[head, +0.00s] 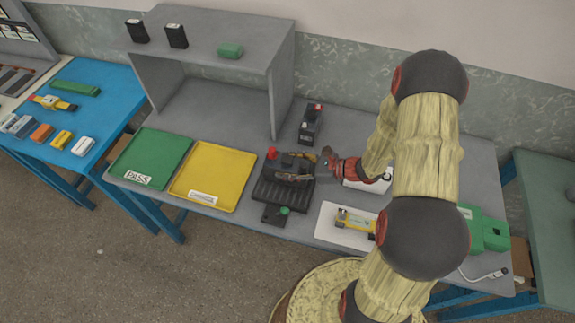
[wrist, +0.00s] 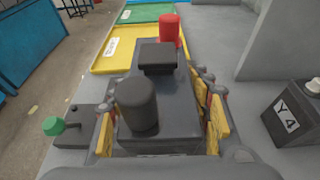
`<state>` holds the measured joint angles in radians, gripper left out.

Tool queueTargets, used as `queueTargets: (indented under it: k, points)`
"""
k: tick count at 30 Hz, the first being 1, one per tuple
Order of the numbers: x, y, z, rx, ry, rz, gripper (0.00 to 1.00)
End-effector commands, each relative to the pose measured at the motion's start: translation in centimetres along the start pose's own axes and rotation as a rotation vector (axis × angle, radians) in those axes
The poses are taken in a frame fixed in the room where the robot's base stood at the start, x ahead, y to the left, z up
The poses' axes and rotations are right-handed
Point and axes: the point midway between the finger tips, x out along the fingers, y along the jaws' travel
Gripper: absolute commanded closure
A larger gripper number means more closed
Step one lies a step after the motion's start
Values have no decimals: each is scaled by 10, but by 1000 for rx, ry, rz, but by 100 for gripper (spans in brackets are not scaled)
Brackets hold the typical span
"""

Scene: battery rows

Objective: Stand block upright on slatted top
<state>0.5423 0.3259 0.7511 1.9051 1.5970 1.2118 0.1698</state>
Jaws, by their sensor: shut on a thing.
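The block is a dark grey battery-like block (head: 293,161) with a red post, a black post and a black square cap on its top face. In the wrist view the block (wrist: 175,100) lies between the yellow-padded fingers of my gripper (wrist: 160,130), which press on both sides. My gripper (head: 305,178) is shut on it and reaches in from the right in the head view. The slatted top (head: 267,192) is a black ribbed plate directly under or just behind the block. The block appears upright, but its underside is hidden, so I cannot tell whether it touches the slats.
A small box with a green knob (head: 277,213) sits in front of the slatted top. Another block marked Y4 (wrist: 290,112) stands behind. A yellow tray (head: 213,176) and green tray (head: 150,158) lie left. A grey shelf (head: 210,35) rises behind. A yellow device (head: 355,222) lies right.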

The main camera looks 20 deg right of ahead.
Motion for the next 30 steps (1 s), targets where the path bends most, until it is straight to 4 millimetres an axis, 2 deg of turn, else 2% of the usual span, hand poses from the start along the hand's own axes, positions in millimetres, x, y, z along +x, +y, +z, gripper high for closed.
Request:
queueTargets:
  k: [5, 6, 15, 26, 30]
  points:
    - [1, -1, 0, -3, -3, -1, 100]
    - [1, 0, -2, 0, 0, 0, 50]
    - [1, 0, -2, 0, 0, 0, 33]
    - [-1, 0, 2, 0, 0, 0, 33]
    - [-18, -1, 1, 1, 0, -4, 33]
